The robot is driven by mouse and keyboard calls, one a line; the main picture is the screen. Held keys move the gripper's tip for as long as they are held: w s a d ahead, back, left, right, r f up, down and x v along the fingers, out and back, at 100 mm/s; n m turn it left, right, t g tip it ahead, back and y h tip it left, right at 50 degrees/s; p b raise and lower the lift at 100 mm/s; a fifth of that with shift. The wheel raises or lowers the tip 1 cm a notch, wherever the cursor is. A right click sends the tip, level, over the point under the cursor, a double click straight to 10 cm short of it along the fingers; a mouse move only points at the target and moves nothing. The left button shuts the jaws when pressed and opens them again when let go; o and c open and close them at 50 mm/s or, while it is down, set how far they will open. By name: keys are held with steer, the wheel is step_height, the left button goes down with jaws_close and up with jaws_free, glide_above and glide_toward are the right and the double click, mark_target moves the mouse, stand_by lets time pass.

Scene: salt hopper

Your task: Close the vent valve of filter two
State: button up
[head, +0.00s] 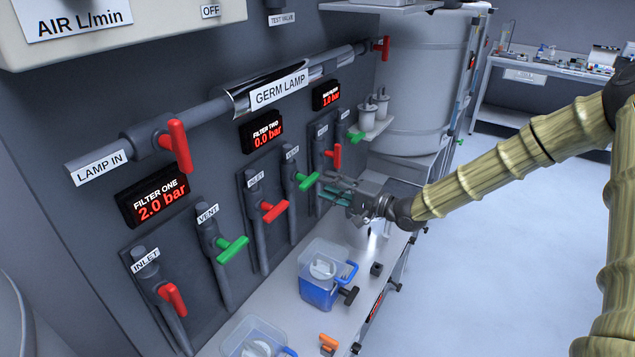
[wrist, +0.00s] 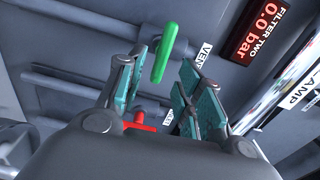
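The filter two vent valve has a green handle (head: 307,180) set crosswise to its pipe, below the filter two display (head: 266,134) reading 0.0 bar. In the wrist view the green handle (wrist: 165,52) shows beyond and between my fingertips, beside the VENT label (wrist: 203,55). My gripper (head: 328,187) is open and empty, just to the right of the handle in the head view; in the wrist view its teal-padded fingers (wrist: 156,78) stand wide apart. I cannot tell whether either finger touches the handle.
Filter one's green vent handle (head: 232,249) and red inlet handle (head: 172,298) lie to the left. Another valve pair with a red handle (head: 336,156) and a green handle (head: 356,136) sits beyond my gripper. A blue-bottomed jug (head: 320,284) stands on the bench below.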

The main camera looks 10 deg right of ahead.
steer(key=v, duration=0.6)
stand_by(0.3)
